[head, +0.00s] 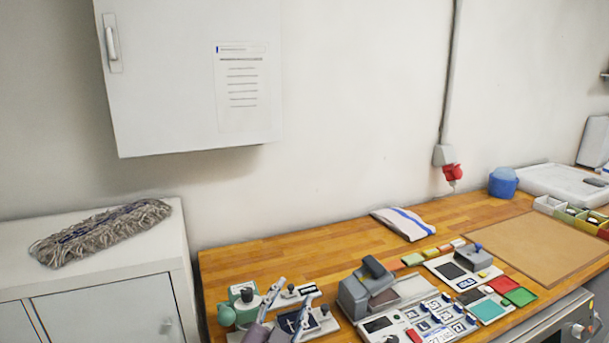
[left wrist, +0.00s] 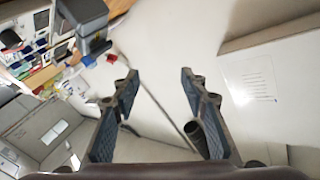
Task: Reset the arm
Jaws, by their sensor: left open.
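My left gripper (head: 295,294) comes up from the bottom edge of the head view, in front of the wooden workbench (head: 300,235). Its two fingers are spread apart and point up and to the right. In the left wrist view the same gripper (left wrist: 160,76) shows two dark fingers with textured pads, wide apart, with nothing between them but pale background. The rest of the left arm is mostly cut off by the frame. My right gripper is in neither view.
Close around the gripper are a green-and-grey device (head: 243,306) and a grey press-like machine (head: 366,290). A folded white cloth with a blue stripe (head: 403,223) lies behind. A white wall cabinet (head: 165,75) hangs above; a mop head (head: 100,231) lies on a white cupboard.

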